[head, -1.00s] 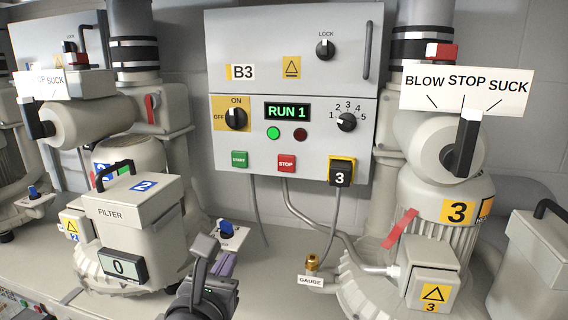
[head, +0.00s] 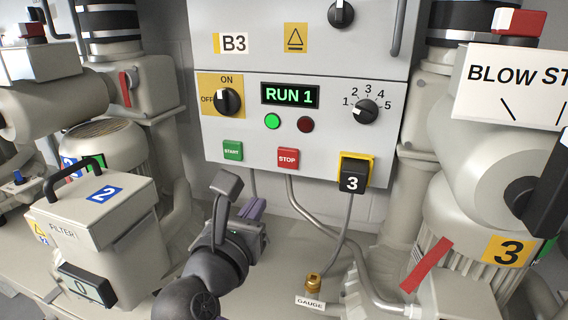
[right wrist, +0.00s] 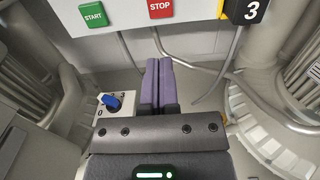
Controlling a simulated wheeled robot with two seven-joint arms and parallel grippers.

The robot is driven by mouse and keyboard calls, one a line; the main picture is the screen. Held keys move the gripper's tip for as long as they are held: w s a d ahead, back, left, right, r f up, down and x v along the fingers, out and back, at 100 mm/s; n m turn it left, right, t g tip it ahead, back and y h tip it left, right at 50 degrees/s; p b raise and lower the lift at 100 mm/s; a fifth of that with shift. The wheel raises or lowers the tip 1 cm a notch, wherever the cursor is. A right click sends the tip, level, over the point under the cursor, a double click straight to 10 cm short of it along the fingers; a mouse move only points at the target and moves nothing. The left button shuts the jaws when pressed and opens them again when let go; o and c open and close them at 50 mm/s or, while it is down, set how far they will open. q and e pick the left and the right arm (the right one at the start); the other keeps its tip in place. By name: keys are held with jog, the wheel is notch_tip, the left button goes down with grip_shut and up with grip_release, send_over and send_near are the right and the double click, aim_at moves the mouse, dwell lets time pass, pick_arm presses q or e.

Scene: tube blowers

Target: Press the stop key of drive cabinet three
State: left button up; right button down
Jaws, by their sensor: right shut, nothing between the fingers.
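Drive cabinet B3 (head: 225,135) is a grey box on the wall. Its red STOP key (head: 288,159) sits on the lower panel, right of the green START key (head: 233,150). The STOP key also shows at the top of the right wrist view (right wrist: 160,8). The display (head: 290,95) reads RUN 1 and the green lamp (head: 272,121) is lit. My right gripper (head: 252,208) is shut and empty, below the two keys and apart from the cabinet. Its purple fingers show side by side in the right wrist view (right wrist: 159,82). My left gripper is not in view.
A black plug marked 3 (head: 352,178) hangs at the panel's lower right, with a cable below. Blower 3 (head: 475,175) stands at the right, and a filter box marked 2 (head: 95,225) at the left. A brass gauge fitting (head: 313,283) stands below.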

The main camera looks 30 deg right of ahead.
aim_at(287, 160)
jog(key=p+x, duration=0.3)
jog(key=x, duration=1.1)
jog(key=shift+d, duration=0.1)
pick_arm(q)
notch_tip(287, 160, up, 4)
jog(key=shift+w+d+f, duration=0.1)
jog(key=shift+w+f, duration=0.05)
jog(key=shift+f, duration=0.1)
